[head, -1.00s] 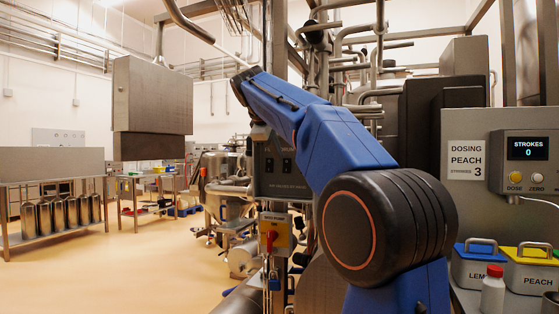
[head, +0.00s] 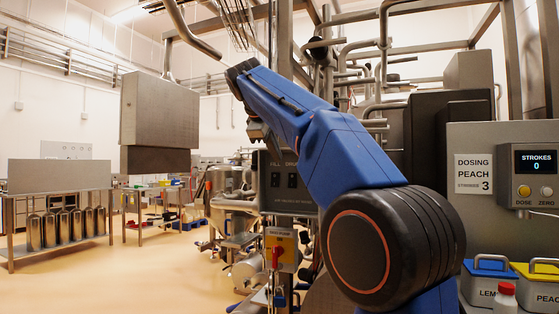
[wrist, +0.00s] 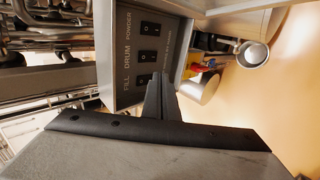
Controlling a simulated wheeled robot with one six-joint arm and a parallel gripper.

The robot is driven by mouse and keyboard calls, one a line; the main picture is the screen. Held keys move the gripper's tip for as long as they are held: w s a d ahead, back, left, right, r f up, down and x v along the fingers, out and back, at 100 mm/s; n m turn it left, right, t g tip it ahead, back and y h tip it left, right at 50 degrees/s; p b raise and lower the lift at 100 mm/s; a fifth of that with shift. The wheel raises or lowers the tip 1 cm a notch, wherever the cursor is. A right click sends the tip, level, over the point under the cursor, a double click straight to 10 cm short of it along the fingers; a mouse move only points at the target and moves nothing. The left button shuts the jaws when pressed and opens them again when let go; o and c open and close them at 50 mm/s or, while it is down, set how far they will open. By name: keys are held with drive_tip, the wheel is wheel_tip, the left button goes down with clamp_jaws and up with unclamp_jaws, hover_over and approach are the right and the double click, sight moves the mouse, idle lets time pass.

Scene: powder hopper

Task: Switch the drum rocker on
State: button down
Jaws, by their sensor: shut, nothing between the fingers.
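The switch panel (wrist: 137,55) is a grey box with a row of black rockers and the labels FILL, DRUM and POWDER. The drum rocker (wrist: 148,57) is the middle one, and it also shows in the head view (head: 292,180). The fill rocker (wrist: 145,80) is nearest my fingers in the wrist view, and the powder rocker (wrist: 150,28) is farthest. My gripper (wrist: 160,77) is shut and empty, its tips beside the fill rocker in the picture; contact cannot be told. In the head view my gripper (head: 266,147) hangs just above the panel. The rocker's position is too small to read.
A yellow isolator with a red knob (head: 277,254) sits below the panel. Pipes and steel frames crowd behind it. A dosing box (head: 500,165) reads STROKES 0, with lidded tubs (head: 488,280) below. Open floor (head: 150,275) lies at left.

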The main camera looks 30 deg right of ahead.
drive_tip(key=shift+s+a+f, duration=0.1)
drive_tip(key=shift+s+f, duration=0.1)
drive_tip(key=shift+f, duration=0.3)
approach(292, 186)
wheel_tip(292, 186, down, 3)
drive_tip(key=shift+w+d+f, duration=0.2)
drive_tip(key=shift+w+d, duration=0.25)
drive_tip(key=shift+d, duration=0.15)
drive_tip(key=shift+w+d+f, duration=0.15)
drive_tip(key=shift+w+d, duration=0.3)
drive_tip(key=shift+d, duration=0.15)
drive_tip(key=shift+w+d, duration=0.35)
drive_tip(key=shift+d, duration=0.1)
drive_tip(key=shift+f, duration=0.1)
